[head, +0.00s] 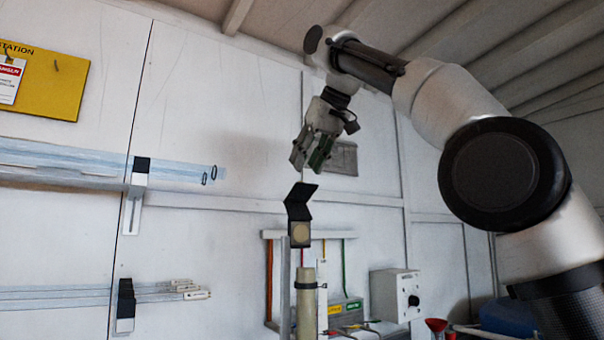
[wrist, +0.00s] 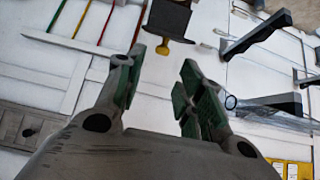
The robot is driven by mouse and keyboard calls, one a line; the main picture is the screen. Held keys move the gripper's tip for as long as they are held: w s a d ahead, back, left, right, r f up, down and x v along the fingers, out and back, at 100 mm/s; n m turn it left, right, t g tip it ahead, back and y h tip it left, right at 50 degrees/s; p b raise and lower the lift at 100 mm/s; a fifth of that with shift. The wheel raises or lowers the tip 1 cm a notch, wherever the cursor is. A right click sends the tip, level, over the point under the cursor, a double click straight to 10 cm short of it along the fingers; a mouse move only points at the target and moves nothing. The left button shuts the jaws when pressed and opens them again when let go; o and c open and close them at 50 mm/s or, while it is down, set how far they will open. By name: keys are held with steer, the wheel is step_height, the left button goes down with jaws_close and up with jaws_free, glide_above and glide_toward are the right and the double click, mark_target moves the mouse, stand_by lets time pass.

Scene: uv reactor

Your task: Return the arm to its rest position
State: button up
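My gripper (head: 316,150) hangs in the air in front of the white wall, up and left of my arm's thick links in the head view. In the wrist view its two green-padded fingers (wrist: 160,98) stand apart, with nothing between the pads. Below it in the head view is a black angled bracket (head: 299,202) with a round beige face, above a beige cylinder (head: 307,300). The bracket also shows beyond the fingertips in the wrist view (wrist: 168,18). The gripper is apart from it.
Clear tubes (head: 80,164) and thin rods (head: 70,297) rest on wall brackets at left. A white control box (head: 396,295) with a black knob is at lower right, near a red funnel (head: 436,325). A yellow board (head: 45,82) hangs upper left. Air around the gripper is free.

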steer(key=shift+s+d+r, duration=0.15)
steer(key=shift+s+r, duration=0.1)
stand_by(0.3)
steer(key=s+d+f+m+g+h, duration=0.1)
steer(key=s+d+f, duration=0.2)
steer(key=d+f, duration=0.6)
steer(key=s+d+f+m+h, duration=0.25)
steer(key=d+f, duration=0.45)
steer(key=d, duration=0.4)
steer(key=s+d+f+m, duration=0.1)
steer(key=s+d+f, duration=0.3)
steer(key=f, duration=0.6)
steer(key=s+d+f+g, duration=0.1)
steer(key=s+d+f, duration=0.3)
steer(key=s+f, duration=0.5)
steer(key=s+d+f+m+g, duration=0.1)
steer(key=s+d+f, duration=0.3)
steer(key=s+f, duration=0.3)
step_height(320, 180, down, 5)
steer(key=shift+r+m+h, duration=0.15)
steer(key=shift+m+h, duration=0.2)
steer(key=shift+h, duration=0.1)
